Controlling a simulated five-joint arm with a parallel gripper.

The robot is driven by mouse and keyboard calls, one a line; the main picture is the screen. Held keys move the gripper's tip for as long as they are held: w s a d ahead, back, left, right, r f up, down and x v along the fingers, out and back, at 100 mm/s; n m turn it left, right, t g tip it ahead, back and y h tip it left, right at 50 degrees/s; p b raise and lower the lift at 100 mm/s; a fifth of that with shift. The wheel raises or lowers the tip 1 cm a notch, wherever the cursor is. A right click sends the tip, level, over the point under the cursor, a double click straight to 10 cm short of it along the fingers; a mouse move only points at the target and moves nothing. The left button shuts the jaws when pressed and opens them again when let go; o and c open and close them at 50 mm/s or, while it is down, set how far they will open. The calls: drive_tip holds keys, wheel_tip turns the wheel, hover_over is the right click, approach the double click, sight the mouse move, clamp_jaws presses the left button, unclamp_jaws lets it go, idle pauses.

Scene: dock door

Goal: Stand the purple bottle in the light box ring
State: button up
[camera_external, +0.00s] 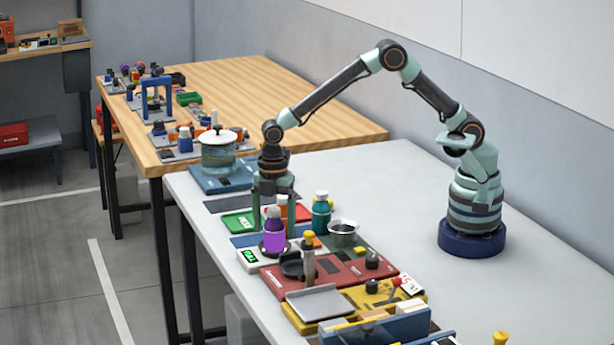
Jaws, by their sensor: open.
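The purple bottle (275,236) has a dark grey cap and stands upright. Its foot is at a dark ring (262,249) on a light, pale box (249,264) with a green display. The bottle hides most of the ring, so I cannot tell how fully it sits in it. My gripper (273,216) points down over the bottle, with its fingers open to the left and right of the cap. I cannot tell whether either finger touches the bottle.
A teal bottle (321,214) and a metal bowl (343,229) stand close on the right. A green tray (238,224) lies behind on the left. A red panel (350,285) with a knob and upright handle is in front. The grey tabletop (385,190) towards my base is clear.

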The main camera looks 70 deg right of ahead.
wheel_tip(320, 180, up, 12)
drive_tip(key=shift+f, duration=0.25)
drive_tip(key=shift+d+r, duration=0.15)
drive_tip(key=shift+r, duration=0.45)
drive_tip(key=s+d+r+m+t, duration=0.1)
drive_tip(key=s+d+r+m, duration=0.25)
drive_tip(key=d, duration=0.25)
drive_tip(key=s+d+r+m+t, duration=0.2)
drive_tip(key=d+m, duration=0.3)
drive_tip(key=d, duration=0.2)
drive_tip(key=s+d+r+m+t, duration=0.1)
drive_tip(key=s+d+r+m, duration=0.1)
drive_tip(key=d+m, duration=0.3)
drive_tip(key=s+d+f+m+t, duration=0.1)
drive_tip(key=s+d+m, duration=0.3)
drive_tip(key=s+d, duration=0.1)
drive_tip(key=shift+s+d+f+t, duration=0.3)
drive_tip(key=shift+d+f, duration=0.1)
drive_tip(key=shift+d, duration=0.4)
